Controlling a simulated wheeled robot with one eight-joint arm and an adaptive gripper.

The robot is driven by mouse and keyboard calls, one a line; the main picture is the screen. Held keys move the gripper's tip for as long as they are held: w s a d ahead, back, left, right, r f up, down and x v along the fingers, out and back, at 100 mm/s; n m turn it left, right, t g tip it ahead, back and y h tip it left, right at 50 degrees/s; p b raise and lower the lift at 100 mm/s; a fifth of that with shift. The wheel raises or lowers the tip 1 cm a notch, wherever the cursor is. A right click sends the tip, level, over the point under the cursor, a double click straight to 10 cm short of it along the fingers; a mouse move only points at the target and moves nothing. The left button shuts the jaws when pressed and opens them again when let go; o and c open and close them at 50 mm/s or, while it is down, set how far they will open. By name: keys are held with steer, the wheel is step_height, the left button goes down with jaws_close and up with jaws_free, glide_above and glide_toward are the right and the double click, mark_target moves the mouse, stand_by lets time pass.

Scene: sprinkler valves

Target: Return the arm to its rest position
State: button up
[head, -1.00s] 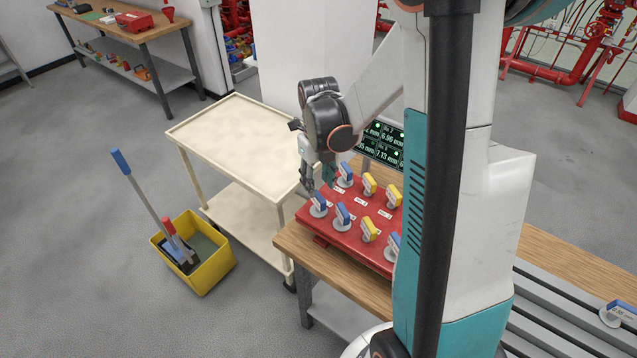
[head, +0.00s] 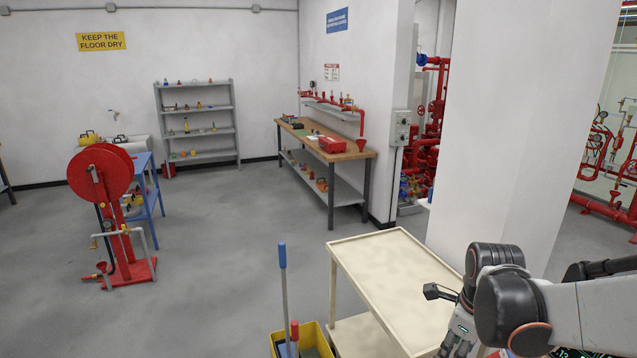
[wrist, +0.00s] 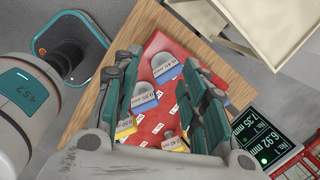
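My arm (head: 575,318) is bent at the lower right of the head view, its wrist pointing down beside the cream cart. My gripper (wrist: 162,65) shows in the wrist view with its two fingers apart and nothing between them. It hangs over a red board (wrist: 165,52) that bears blue-tagged and yellow-tagged pieces. A blue-tagged piece (wrist: 166,70) shows between the fingers, lying on the board below. In the head view the fingertips are cut off by the bottom edge.
The cream cart (head: 345,240) stands close left of my arm, with a yellow bucket (head: 318,330) beside it. A white pillar (head: 510,130) rises behind. The wrist view shows a wooden bench (wrist: 92,100) and a display (wrist: 255,135). Open floor (head: 220,240) lies left.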

steer(key=s+a+r+n+t+b, duration=0.1)
steer(key=s+a+n+t+b, duration=0.1)
steer(key=n, duration=1)
steer(key=s+a+r+n+t+b, duration=0.1)
steer(key=s+a+n+t+b, duration=0.1)
steer(key=s+a+n+b, duration=0.3)
steer(key=s+a+n, duration=0.1)
steer(key=s+n, duration=0.2)
steer(key=n, duration=0.4)
steer(key=shift+s+t, duration=0.3)
steer(key=shift+s, duration=0.1)
steer(key=n, duration=0.1)
steer(key=s+n, duration=0.1)
steer(key=n, duration=0.1)
steer(key=shift+s+a+f+t+b, duration=0.15)
steer(key=shift+s+a+t+b, duration=0.1)
steer(key=shift+a+t+b, duration=0.05)
steer(key=shift+w, duration=0.1)
